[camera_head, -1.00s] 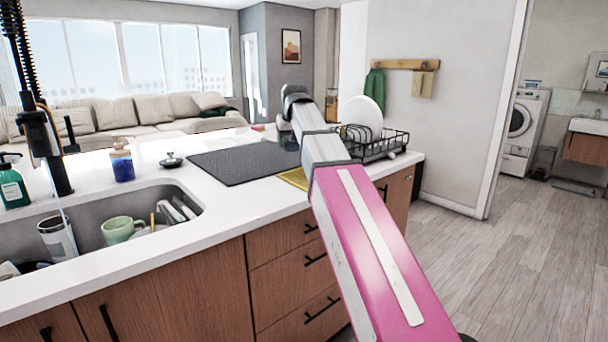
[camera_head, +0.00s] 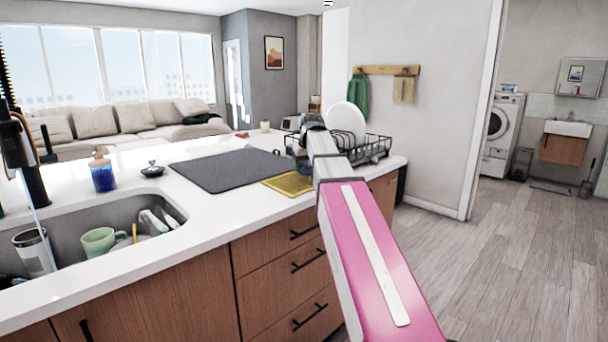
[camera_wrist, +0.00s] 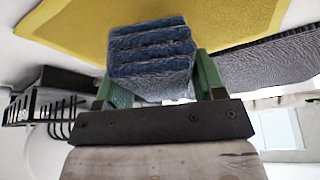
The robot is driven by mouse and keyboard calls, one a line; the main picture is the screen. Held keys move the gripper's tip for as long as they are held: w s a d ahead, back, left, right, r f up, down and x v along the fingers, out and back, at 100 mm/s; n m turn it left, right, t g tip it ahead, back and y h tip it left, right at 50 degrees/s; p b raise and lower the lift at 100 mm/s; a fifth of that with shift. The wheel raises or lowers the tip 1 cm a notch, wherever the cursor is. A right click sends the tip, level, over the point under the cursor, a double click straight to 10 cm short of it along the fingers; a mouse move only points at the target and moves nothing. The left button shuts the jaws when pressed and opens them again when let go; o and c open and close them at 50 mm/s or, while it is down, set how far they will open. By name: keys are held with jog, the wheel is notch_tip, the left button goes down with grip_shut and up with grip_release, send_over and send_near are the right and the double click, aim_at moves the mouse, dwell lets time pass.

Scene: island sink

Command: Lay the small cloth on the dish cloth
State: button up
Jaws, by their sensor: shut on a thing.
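The small cloth (camera_wrist: 150,62), a thick blue folded bundle, is held between the green fingers of my gripper (camera_wrist: 160,82) in the wrist view. My gripper is shut on it. The yellow dish cloth (camera_wrist: 205,18) fills the top of the wrist view, beyond the small cloth. In the head view the dish cloth (camera_head: 288,184) lies flat on the white counter near its front edge, beside the dark mat. I cannot tell whether the small cloth touches it. In the head view my arm hides the gripper's fingers and the small cloth.
A dark grey mat (camera_head: 226,170) lies left of the dish cloth. A black dish rack (camera_head: 368,152) with a white plate (camera_head: 345,124) stands to the right; it also shows in the wrist view (camera_wrist: 42,108). The sink (camera_head: 72,222) holds dishes at the left.

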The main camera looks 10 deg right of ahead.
aim_at(304, 183)
jog(key=shift+f, duration=1.7)
jog(key=shift+f, duration=0.4)
jog(key=shift+s+f, duration=0.1)
jog(key=shift+f, duration=0.15)
jog(key=shift+c, duration=0.8)
jog(key=o, duration=1.2)
jog(key=shift+s+f, duration=0.1)
jog(key=shift+c, duration=0.2)
jog(key=shift+r, duration=0.45)
jog(key=v, duration=1.2)
jog(key=shift+w+r, duration=0.25)
jog(key=shift+r, duration=0.1)
